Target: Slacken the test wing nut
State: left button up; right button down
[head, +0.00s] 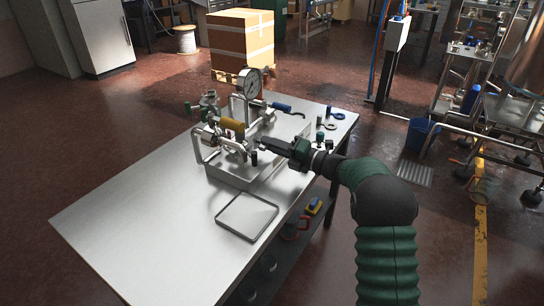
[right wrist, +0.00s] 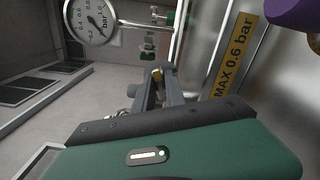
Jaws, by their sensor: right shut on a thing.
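My right gripper (head: 263,144) reaches in from the right to the test rig (head: 234,174) on the steel table. In the right wrist view its two grey fingers (right wrist: 157,88) are shut on a small brass-coloured piece, which appears to be the test wing nut (right wrist: 157,74). The fingers cover most of it, so its wings and thread cannot be made out. A round pressure gauge (head: 250,83) stands on the rig behind the gripper; it also shows in the right wrist view (right wrist: 90,20). My left gripper is in neither view.
A shallow empty tray (head: 246,216) lies on the table (head: 140,220) in front of the rig. The rig has a yellow handle (head: 233,124) and a bent metal bar (head: 198,146) close by. Small tools lie at the table's back right. The table's left part is clear.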

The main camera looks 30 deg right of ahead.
jog(key=n+b, duration=0.2)
jog(key=b, duration=0.2)
jog(key=n+b, duration=0.3)
jog(key=f+n+b, duration=0.1)
jog(key=n+b, duration=0.2)
jog(key=b, duration=0.1)
jog(key=shift+a+b, duration=0.3)
jog(key=shift+r+n+b, duration=0.2)
jog(key=shift+n+b, duration=0.9)
jog(key=shift+b, duration=0.2)
jog(key=shift+d, duration=0.1)
jog(key=c, duration=1.4)
grip_release()
jog(key=shift+c, duration=0.2)
jog(key=shift+o, duration=0.3)
jog(key=shift+r, duration=0.15)
jog(key=shift+d+r, duration=0.1)
